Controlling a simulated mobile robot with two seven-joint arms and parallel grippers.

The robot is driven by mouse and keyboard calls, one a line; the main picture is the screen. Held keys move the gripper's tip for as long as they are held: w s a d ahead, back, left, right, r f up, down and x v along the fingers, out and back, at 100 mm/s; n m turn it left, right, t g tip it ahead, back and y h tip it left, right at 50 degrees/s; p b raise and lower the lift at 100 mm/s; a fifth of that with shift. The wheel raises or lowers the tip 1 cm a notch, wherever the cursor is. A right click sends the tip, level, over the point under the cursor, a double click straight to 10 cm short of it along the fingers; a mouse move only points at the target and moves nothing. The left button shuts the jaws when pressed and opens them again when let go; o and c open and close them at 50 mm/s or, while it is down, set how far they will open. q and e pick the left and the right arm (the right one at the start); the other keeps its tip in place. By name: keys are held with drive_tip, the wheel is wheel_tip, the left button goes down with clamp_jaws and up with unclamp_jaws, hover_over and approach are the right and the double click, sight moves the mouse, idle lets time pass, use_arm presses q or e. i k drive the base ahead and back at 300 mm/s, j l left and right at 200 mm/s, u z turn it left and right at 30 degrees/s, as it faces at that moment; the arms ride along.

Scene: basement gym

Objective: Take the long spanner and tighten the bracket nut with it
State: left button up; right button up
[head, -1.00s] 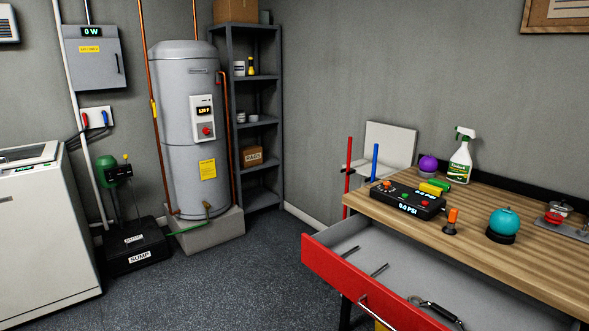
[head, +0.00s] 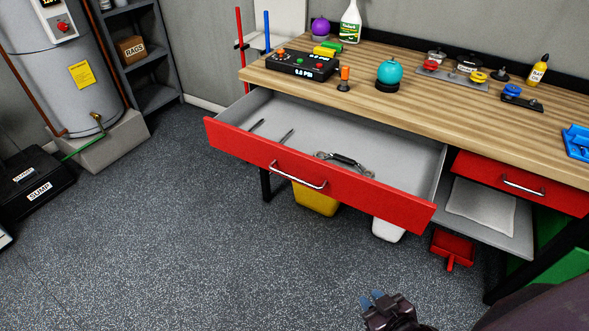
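The open red drawer (head: 225,136) under the workbench holds a tool with a dark handle and shiny metal ends (head: 345,160). Two short thin grey tools (head: 257,126) (head: 287,136) lie to its left. I cannot tell which of these, if any, is the long spanner. A small dark bracket-like fixture (head: 522,104) with a blue knob stands on the bench at the right; no nut can be made out on it. My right gripper (head: 372,300) is at the bottom, well apart from the drawer; its finger gap is unclear. My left gripper is out of view.
The wooden bench top (head: 435,105) carries a control box (head: 302,65), a teal ball (head: 389,74), a grey plate with valves (head: 452,78) and a blue tray (head: 577,142). A yellow bin (head: 316,198) stands beneath. Floor in front is clear.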

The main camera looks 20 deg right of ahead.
sight(337, 157)
drive_tip(key=k+l+z, duration=0.45)
drive_tip(key=l, duration=0.2)
drive_tip(key=z, duration=1.25)
drive_tip(key=l, duration=0.1)
